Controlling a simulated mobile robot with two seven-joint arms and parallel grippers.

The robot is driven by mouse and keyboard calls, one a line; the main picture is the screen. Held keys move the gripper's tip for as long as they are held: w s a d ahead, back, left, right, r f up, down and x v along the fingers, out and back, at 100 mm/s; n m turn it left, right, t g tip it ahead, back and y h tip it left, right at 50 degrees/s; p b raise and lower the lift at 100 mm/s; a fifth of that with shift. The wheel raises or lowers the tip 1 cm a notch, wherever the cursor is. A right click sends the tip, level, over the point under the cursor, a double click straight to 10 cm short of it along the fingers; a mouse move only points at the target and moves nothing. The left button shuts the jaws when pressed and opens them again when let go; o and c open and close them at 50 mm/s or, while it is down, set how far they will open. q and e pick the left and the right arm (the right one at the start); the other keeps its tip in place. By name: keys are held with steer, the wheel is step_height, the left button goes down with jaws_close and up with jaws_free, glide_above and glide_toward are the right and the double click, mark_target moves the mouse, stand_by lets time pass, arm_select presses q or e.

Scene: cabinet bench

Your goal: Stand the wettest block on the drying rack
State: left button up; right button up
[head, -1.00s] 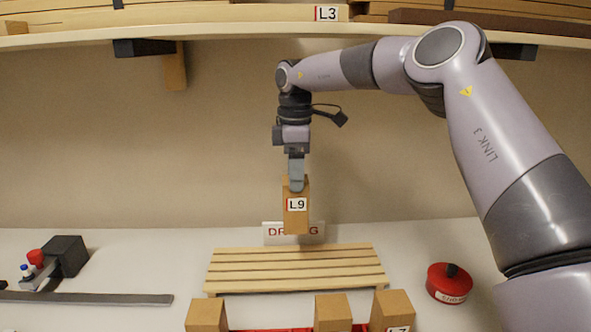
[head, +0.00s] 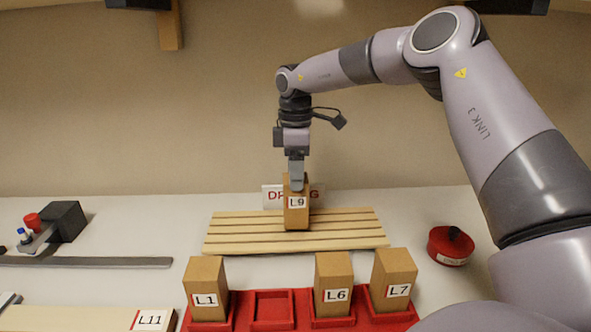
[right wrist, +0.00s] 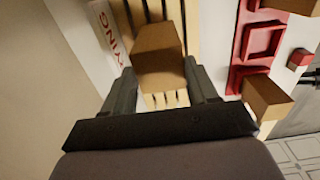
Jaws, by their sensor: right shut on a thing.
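My right gripper (head: 296,184) is shut on the tan block marked L9 (head: 297,214) and holds it upright at the slatted wooden drying rack (head: 350,228). The block's lower end shows against the middle slats; I cannot tell whether it touches them. In the right wrist view the block (right wrist: 158,50) sits between the two fingers, with the rack slats (right wrist: 194,25) around it. Blocks L1 (head: 206,283), L6 (head: 333,278) and L7 (head: 393,275) stand in the red tray (head: 247,322), which has one empty slot. My left gripper is not in view.
A drying sign (head: 273,197) stands behind the rack, partly hidden by L9. A round red object (head: 451,246) lies right of the rack. A dark box (head: 65,220) and a long grey bar (head: 90,262) lie left. A pale board marked L11 (head: 80,318) is at front left.

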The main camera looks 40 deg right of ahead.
stand_by(0.7)
steer(key=shift+f+b, duration=0.55)
steer(key=shift+b, duration=0.05)
stand_by(0.4)
steer(key=o, duration=1.1)
steer(key=shift+c, duration=0.4)
